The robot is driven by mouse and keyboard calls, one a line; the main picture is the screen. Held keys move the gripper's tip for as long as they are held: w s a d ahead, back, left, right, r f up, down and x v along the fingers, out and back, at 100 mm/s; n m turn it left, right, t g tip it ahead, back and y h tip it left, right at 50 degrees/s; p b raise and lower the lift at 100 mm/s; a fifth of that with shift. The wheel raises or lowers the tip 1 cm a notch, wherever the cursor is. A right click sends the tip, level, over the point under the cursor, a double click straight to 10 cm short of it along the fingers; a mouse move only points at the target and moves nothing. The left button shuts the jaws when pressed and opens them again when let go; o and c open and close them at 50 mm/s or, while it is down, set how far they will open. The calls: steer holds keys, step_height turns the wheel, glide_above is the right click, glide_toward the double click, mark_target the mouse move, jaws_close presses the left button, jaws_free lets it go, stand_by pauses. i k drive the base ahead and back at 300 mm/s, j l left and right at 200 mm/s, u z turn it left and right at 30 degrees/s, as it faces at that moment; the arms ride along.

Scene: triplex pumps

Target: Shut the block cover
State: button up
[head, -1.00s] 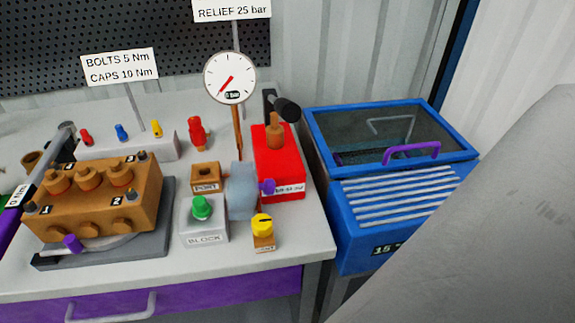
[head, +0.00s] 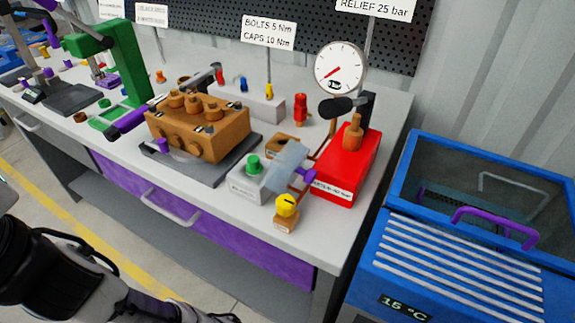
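A bluish, see-through panel with a purple knob (head: 285,168), which looks like the block cover, stands tilted up on the bench. It is between the grey box with a green button (head: 252,178) and the red pump box (head: 350,165). The grey box carries a label too small to read now; it read BLOCK earlier. A brown port piece (head: 284,146) is partly hidden behind the panel. The panel looks raised, not lying over the port piece. A black and grey part of my arm shows at the lower left, well away from the panel. My gripper is not identifiable in view.
A yellow-topped knob (head: 287,206) stands in front of the panel. A brown pump block (head: 198,130) sits to the left, and a gauge (head: 341,68) stands behind. A blue bin (head: 450,272) with a purple handle is at the right. Floor is free in front of the bench.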

mark_target(309, 176)
steer(key=l, duration=0.15)
steer(key=k+j+z, duration=0.4)
steer(key=k+j, duration=0.15)
steer(key=k, duration=0.3)
